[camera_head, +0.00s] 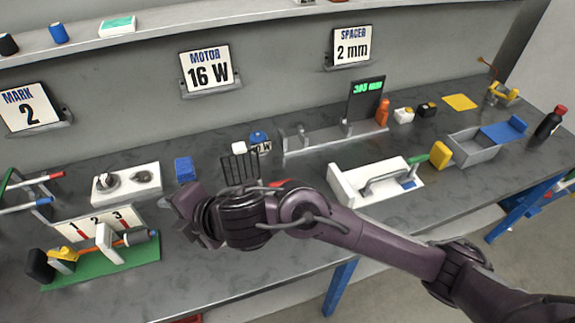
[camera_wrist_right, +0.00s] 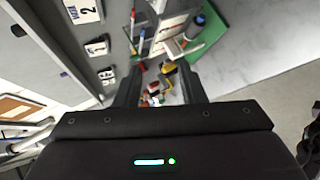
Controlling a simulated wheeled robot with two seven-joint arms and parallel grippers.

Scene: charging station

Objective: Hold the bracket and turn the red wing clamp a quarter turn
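My right gripper (camera_head: 186,214) reaches in from the right over the front middle of the bench. In the right wrist view its two fingers (camera_wrist_right: 160,92) stand apart with nothing held between them. A small red part (camera_head: 280,183) shows just behind my right wrist. My arm hides most of it, so I cannot tell whether it is the wing clamp. A dark slotted upright piece (camera_head: 240,168) stands beside it, its lower part hidden. I cannot tell whether it is the bracket. My left gripper is not in view.
A green board (camera_head: 130,268) with a white block and orange rod lies front left, by a scale board (camera_head: 90,224). A white tray with a handle (camera_head: 345,186) stands right of my wrist. A grey bin (camera_head: 470,150) is farther right. The front bench edge is clear.

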